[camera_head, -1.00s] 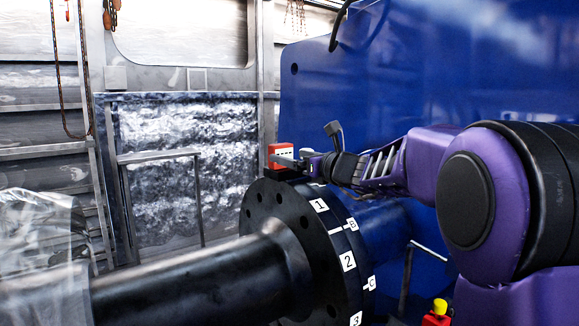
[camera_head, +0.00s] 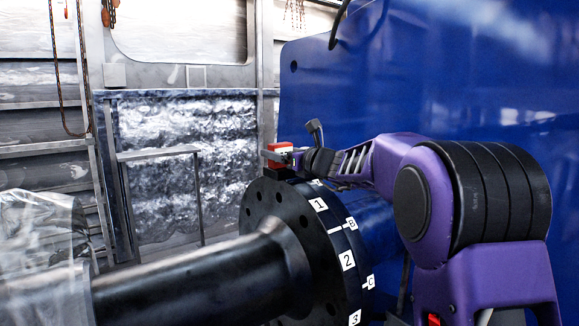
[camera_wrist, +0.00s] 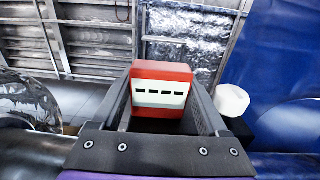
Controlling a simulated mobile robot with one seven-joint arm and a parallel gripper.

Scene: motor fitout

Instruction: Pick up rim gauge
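The rim gauge (camera_head: 279,147) is a small red block with a pale face, standing on the top of the rim of a black flange (camera_head: 268,215). In the wrist view the gauge (camera_wrist: 161,92) shows its white band with a row of dark slots. My gripper (camera_head: 276,157) reaches it from the right in the head view. In the wrist view my gripper (camera_wrist: 162,100) has its two dark fingers spread, one on each side of the gauge. The side gaps look very small, and I cannot tell whether the fingers touch it. The gauge's lower part is hidden.
A black shaft (camera_head: 190,275) runs left from the flange, which carries number and letter labels. A large blue housing (camera_head: 400,75) stands behind my arm. A white faceted object (camera_wrist: 231,100) is right of the fingers. Clear wrapping (camera_head: 40,245) covers something at left.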

